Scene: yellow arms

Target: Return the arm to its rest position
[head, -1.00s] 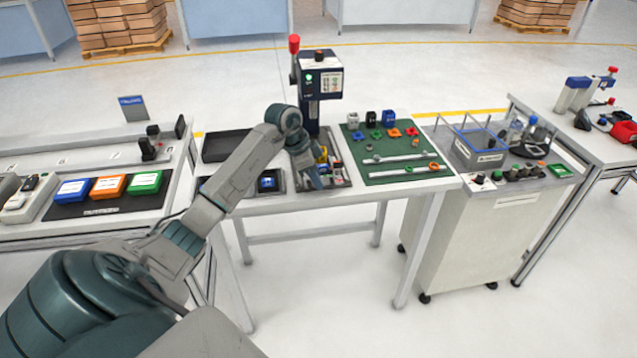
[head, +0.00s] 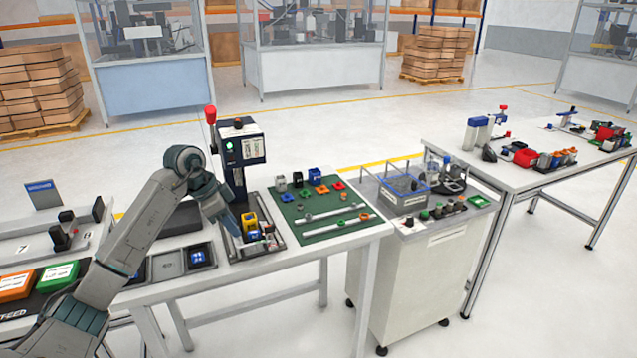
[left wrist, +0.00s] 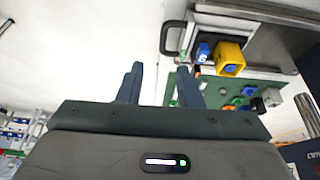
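My left arm (head: 140,225) is grey and reaches from the lower left of the head view over the near table. Its dark gripper (head: 231,222) points down over the left side of a tray (head: 272,241) holding a yellow block (head: 250,222) and small blue parts. In the left wrist view the two fingers (left wrist: 160,88) stand apart with nothing between them. The yellow block (left wrist: 229,57) and a blue part (left wrist: 203,51) show beyond the fingertips, clear of them. My right arm and gripper are out of view.
A press with a red knob (head: 240,150) stands right behind the gripper. A green mat (head: 330,228) with small coloured parts lies to the right. A grey cart (head: 415,280) and a second table (head: 520,182) stand farther right. Orange and green bins (head: 58,274) are at left.

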